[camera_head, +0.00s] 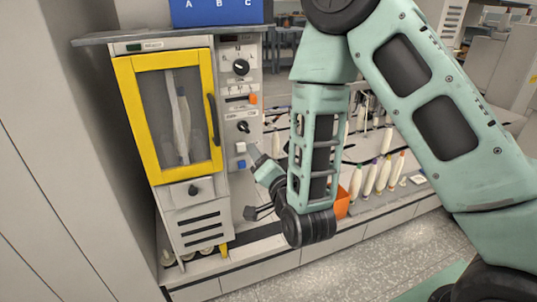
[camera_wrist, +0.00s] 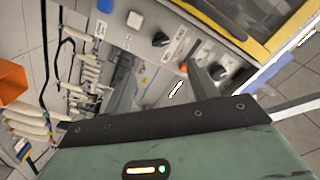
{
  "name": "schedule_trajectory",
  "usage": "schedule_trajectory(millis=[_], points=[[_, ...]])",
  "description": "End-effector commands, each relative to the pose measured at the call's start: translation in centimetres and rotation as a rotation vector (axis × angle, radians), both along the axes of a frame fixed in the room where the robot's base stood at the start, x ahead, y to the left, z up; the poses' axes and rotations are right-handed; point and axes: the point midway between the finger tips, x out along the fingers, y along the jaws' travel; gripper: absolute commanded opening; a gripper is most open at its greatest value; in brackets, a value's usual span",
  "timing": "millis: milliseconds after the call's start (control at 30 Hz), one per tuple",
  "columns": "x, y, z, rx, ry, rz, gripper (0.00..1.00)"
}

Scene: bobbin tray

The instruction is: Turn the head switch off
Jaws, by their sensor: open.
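The control panel (camera_head: 243,110) is the narrow grey strip right of the yellow-framed cabinet door. The wrist view shows the panel turned sideways, with the orange switch (camera_wrist: 184,67) between the fingers and a black knob (camera_wrist: 160,39) beyond. The labels are too small to read, so I cannot tell which is the head switch. My gripper (camera_wrist: 163,82) is open and empty, facing the panel; my arm partly hides it in the head view.
The yellow-framed door (camera_head: 169,115) is closed, with a knob (camera_head: 194,189) below it. A blue box (camera_head: 218,12) sits on top of the cabinet. Bobbins (camera_head: 384,174) and an orange container (camera_head: 341,203) stand right of the panel, near my arm. The floor in front is clear.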

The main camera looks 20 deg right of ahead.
Motion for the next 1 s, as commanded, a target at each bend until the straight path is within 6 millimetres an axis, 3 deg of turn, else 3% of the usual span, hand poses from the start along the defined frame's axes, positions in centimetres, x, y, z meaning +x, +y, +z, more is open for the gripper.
schedule_trajectory(millis=[533, 1000], points=[[-2.3, 0.0, 0.2, -0.003, 0.002, 0.001, 0.58], [-2.5, 0.0, -0.1, -0.003, 0.0, 0.003, 0.58]])
